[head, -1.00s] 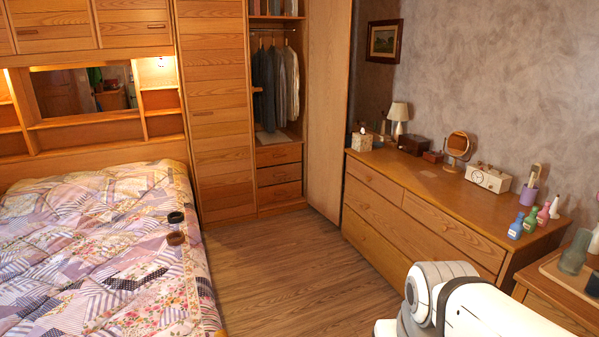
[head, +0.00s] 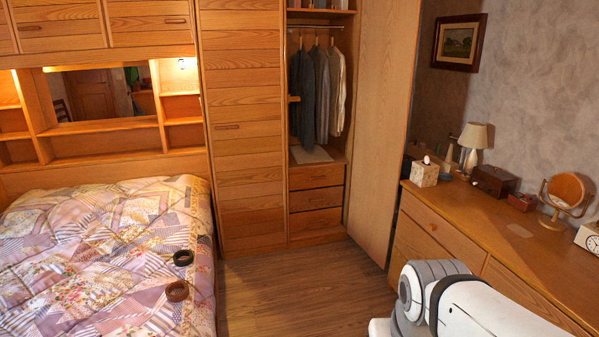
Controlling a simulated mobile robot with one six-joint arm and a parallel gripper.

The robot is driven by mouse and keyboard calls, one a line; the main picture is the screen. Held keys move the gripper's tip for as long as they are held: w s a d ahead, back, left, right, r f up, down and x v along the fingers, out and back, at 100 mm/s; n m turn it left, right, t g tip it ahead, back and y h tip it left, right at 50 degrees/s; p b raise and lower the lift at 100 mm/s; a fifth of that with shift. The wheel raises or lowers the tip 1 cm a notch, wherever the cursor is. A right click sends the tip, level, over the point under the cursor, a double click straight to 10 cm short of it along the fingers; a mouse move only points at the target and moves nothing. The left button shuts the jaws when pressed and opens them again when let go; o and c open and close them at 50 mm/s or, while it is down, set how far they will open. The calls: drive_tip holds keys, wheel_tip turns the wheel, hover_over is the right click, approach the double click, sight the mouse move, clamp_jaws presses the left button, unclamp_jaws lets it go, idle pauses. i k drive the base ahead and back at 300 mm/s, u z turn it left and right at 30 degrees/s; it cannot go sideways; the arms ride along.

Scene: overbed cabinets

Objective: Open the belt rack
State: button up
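The wardrobe at the back has its right-hand section open, with the door (head: 384,130) swung out to the right. Inside, several dark and grey garments (head: 322,92) hang from a rail. A small wooden piece (head: 294,99) sticks out at the left inner side of the opening, beside the clothes; it may be the belt rack, but it is too small to be sure. My white arm shows at the bottom right; my gripper is out of view.
The bed (head: 100,240) fills the left side. A long wooden dresser (head: 470,235) with a lamp (head: 472,145), tissue box (head: 424,172) and mirror (head: 566,192) stands along the right wall. Bare wooden floor (head: 300,290) lies between them, up to the wardrobe drawers (head: 316,199).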

sight(294, 99)
drive_tip(key=u, duration=0.15)
drive_tip(key=i, duration=1.6)
drive_tip(key=u, duration=0.25)
drive_tip(key=i, duration=2.7)
drive_tip(key=u, duration=0.05)
